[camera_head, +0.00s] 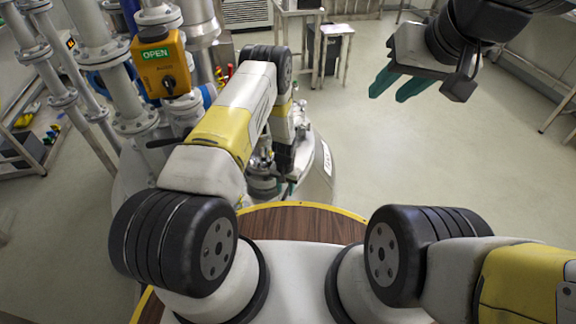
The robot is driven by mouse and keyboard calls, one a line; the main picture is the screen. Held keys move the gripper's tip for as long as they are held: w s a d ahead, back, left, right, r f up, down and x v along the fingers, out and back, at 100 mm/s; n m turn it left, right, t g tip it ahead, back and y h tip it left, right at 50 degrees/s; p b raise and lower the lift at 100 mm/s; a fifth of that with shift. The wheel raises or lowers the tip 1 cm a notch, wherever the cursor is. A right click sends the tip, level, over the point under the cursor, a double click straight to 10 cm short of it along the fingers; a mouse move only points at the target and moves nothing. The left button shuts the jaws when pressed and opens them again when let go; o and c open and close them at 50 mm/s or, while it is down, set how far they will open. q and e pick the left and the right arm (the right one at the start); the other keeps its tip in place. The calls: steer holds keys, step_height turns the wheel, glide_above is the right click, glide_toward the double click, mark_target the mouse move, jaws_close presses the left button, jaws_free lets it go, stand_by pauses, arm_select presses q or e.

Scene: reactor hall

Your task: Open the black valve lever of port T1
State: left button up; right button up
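My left arm reaches over the rounded metal vessel (318,185). My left gripper (286,188) points down among the fittings on its top, with small teal fingertips showing. Whether it is open or touches anything is too small to tell. A metal port fitting (262,182) stands just left of it. I cannot make out a T1 label or a lever at the gripper; my own arm hides part of the vessel top. A black bar (165,143) shows beside my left arm, below the valve box. My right gripper (388,90) is raised at the upper right, its teal fingers apart and empty.
A yellow box marked OPEN (160,65) sits on the flanged pipes (105,70) at the left. A shelf with coloured items (25,150) stands at the far left. The floor (440,160) at the right is clear.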

arm_select(q)
steer(key=shift+f, duration=1.1)
steer(key=shift+c, duration=0.2)
jaws_close()
stand_by(0.5)
